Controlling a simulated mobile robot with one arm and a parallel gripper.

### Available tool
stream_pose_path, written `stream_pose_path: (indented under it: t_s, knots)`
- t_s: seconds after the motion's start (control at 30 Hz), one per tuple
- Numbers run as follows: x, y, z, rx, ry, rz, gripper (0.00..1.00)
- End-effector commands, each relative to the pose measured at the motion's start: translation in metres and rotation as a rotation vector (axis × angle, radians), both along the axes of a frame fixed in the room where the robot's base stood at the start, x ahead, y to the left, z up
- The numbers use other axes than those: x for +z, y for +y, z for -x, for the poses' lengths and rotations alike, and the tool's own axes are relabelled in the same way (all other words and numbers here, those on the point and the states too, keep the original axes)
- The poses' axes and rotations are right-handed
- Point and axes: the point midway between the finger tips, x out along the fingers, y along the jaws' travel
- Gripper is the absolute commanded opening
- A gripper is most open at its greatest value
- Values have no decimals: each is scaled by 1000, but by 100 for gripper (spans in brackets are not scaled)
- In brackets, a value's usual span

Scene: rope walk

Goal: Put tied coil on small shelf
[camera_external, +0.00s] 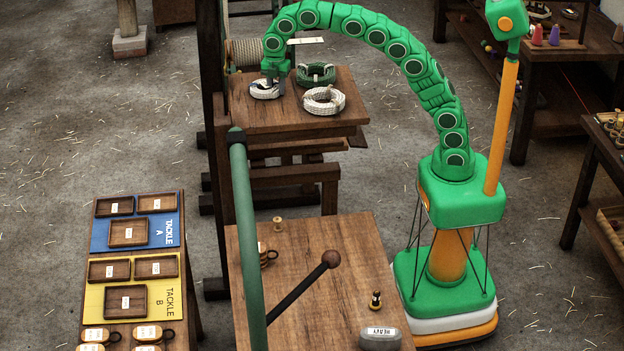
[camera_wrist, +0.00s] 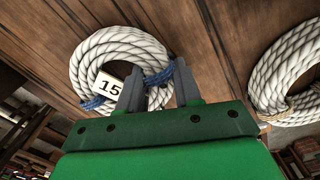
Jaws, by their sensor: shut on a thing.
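A white rope coil (camera_external: 258,94) with blue ties lies at the left of a wooden stand top (camera_external: 262,118). In the wrist view this coil (camera_wrist: 76,72) carries a tag reading 15. My gripper (camera_external: 271,82) is above the stand, pointing down at the coil. In the wrist view its fingers (camera_wrist: 158,82) are shut on the coil's right side, by a blue tie. The coil looks flat; I cannot tell whether it touches the wood. I cannot tell which surface is the small shelf.
A second white coil (camera_external: 323,107) with a tan tie and a green coil (camera_external: 316,68) lie close by on the stand. A dark upright post (camera_external: 211,60) stands just left. A wooden table (camera_external: 350,240) with a lever is in front.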

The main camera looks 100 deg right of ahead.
Motion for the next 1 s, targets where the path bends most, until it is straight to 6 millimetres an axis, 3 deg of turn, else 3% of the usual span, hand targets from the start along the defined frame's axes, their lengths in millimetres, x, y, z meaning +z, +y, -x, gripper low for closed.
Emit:
stream_pose_path:
  t_s: [0.07, 0.1, 0.23, 0.67, 1.0]
  knots:
    - [-1, 0, 0, 0, -1, 0, 0]
    - [-1, 0, 0, 0, -1, 0, 38]
    - [-1, 0, 0, 0, -1, 0, 58]
    - [2, 0, 0, 0, -1, 0, 59]
    - [30, 0, -1, 0, -2, 0, 59]
